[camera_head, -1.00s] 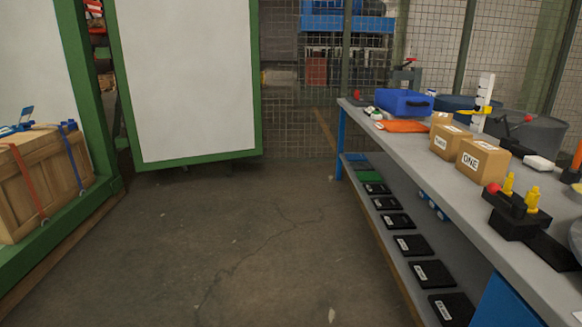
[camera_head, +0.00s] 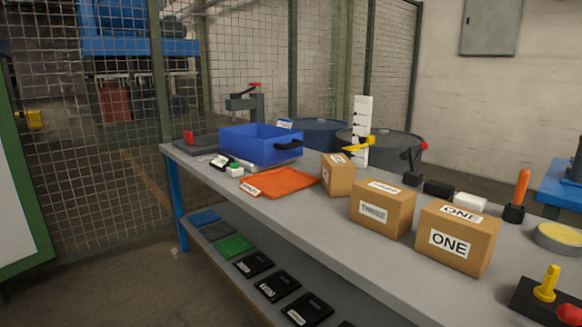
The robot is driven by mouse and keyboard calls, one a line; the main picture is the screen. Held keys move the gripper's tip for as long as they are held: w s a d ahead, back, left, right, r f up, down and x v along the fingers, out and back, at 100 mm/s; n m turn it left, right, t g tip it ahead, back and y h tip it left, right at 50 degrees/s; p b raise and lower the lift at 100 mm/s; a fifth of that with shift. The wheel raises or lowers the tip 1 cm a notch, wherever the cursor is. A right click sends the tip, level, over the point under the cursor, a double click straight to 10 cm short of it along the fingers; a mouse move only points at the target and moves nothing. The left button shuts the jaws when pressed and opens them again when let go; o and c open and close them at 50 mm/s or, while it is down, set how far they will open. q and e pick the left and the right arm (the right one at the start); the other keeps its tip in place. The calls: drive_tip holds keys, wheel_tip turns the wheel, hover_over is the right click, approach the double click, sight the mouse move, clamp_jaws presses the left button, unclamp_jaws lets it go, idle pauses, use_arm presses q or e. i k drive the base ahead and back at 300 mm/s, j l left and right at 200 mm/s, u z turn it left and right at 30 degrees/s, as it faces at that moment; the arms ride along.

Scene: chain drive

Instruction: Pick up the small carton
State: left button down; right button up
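Three brown cartons stand in a row on the grey workbench (camera_head: 330,222). The smallest carton (camera_head: 338,175) is farthest back, with a white label on its top, beside the orange cloth. A middle-sized carton (camera_head: 382,208) with a white label on its front stands nearer. The largest carton (camera_head: 457,237), labelled ONE, is nearest and to the right. The cartons are upright and apart from any gripper. Neither of my grippers shows in the view.
A blue bin (camera_head: 260,144) and an orange cloth (camera_head: 279,182) lie left of the small carton. A white upright gauge (camera_head: 361,125) stands behind it. Yellow-handled tooling (camera_head: 547,284) is at the near right. Black trays (camera_head: 277,286) lie on the lower shelf. Open floor is at left.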

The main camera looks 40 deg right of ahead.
sight(337, 173)
drive_tip(key=i+z, duration=0.15)
drive_tip(key=i, duration=0.35)
drive_tip(key=i+j+z, duration=0.15)
drive_tip(key=i, duration=0.3)
drive_tip(key=i+j+z, duration=0.15)
drive_tip(key=i, duration=0.3)
